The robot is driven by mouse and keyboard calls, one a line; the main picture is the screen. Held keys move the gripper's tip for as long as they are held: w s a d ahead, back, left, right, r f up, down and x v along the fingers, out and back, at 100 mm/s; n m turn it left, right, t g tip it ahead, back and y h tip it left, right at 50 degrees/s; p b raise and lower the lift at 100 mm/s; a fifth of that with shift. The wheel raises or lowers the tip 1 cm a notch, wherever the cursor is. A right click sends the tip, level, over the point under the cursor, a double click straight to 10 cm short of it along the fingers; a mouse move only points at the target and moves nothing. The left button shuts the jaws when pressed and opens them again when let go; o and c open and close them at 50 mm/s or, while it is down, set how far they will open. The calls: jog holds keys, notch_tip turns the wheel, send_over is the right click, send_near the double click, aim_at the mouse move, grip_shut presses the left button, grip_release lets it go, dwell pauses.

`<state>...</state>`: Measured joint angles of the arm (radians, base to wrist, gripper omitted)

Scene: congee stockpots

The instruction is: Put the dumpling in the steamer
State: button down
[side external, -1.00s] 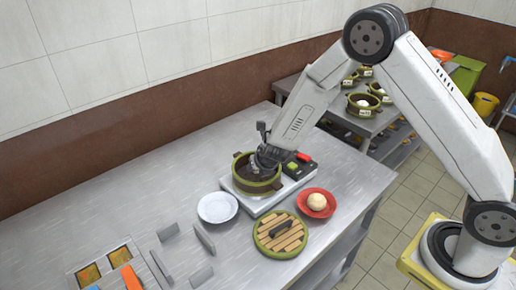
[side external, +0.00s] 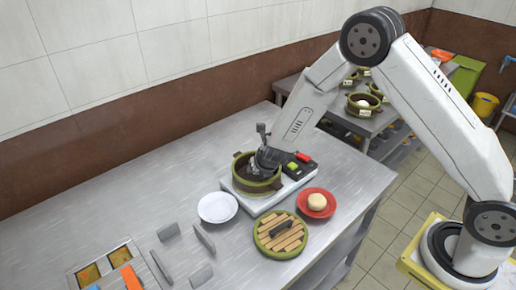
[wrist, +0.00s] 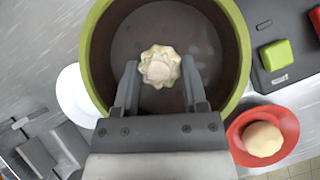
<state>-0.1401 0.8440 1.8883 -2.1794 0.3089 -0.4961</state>
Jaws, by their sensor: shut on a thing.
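The dumpling (wrist: 160,66), pale with a pleated edge, shows in the wrist view between my fingertips. My gripper (wrist: 160,76) is shut on it, inside the round steamer (wrist: 90,40) with a green rim and dark floor. In the side view my gripper (side external: 262,172) reaches down into the steamer (side external: 243,182), which stands on a scale-like base (side external: 240,200). The dumpling is hidden there. I cannot tell whether it touches the steamer floor.
The steamer's slatted lid (side external: 270,245) lies on the counter in front. A red plate (side external: 303,210) with a pale bun (side external: 317,202) is at the right. An empty white plate (side external: 217,208) is at the left. Metal dividers (side external: 203,238) stand further left. The counter's back left is clear.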

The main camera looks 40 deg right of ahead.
jog(key=shift+f, duration=0.25)
dwell(0.6)
jog(key=shift+c, duration=0.3)
grip_release()
jog(key=shift+c, duration=1.3)
jog(key=shift+s+r, duration=0.15)
jog(key=shift+r, duration=0.1)
jog(key=shift+s+a+r, duration=0.2)
jog(key=shift+s+r, duration=0.2)
jog(key=shift+r, duration=0.15)
jog(key=shift+s+r, duration=0.2)
jog(key=shift+r, duration=0.1)
jog(key=shift+s+a+r, duration=0.2)
jog(key=shift+s+r, duration=0.2)
jog(key=shift+r, duration=0.15)
jog(key=shift+s+r, duration=0.25)
jog(key=shift+r, duration=0.1)
jog(key=shift+r, duration=0.15)
